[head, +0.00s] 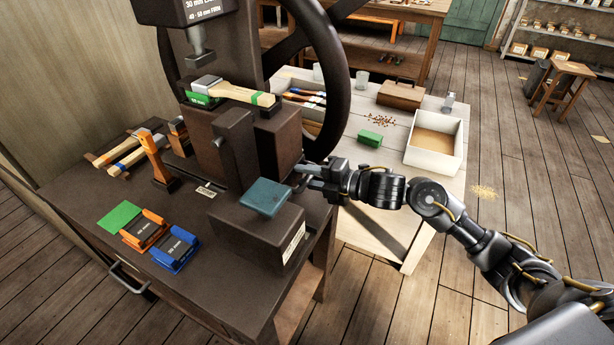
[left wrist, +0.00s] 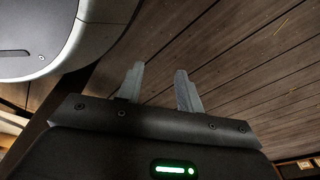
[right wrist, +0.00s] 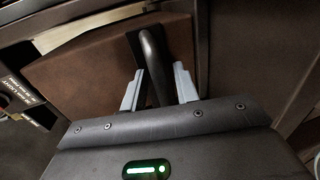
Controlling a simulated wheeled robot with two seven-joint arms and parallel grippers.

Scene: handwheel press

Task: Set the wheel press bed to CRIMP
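The dark press (head: 232,140) stands on the dark bench, its large black handwheel (head: 345,85) on its right side. The ram (head: 200,45) hangs above a brush (head: 240,93), whose metal end lies over a green block (head: 201,99) on the bed. A sign (head: 203,10) on the press head reads partly "30 mm", "40-50 mm FIRM". My right gripper (head: 308,174) is beside the press, below the wheel. In the right wrist view its open fingers (right wrist: 158,88) straddle a dark rounded bar (right wrist: 152,55); firm contact is not clear. My left gripper (left wrist: 160,88) is open and empty.
An orange block (head: 145,230), a blue block (head: 175,250) and a green pad (head: 119,217) lie at the bench's front left. A teal pad (head: 264,197) sits on a dark box in front of the press. A pale table (head: 385,105) with a white tray (head: 434,143) stands right.

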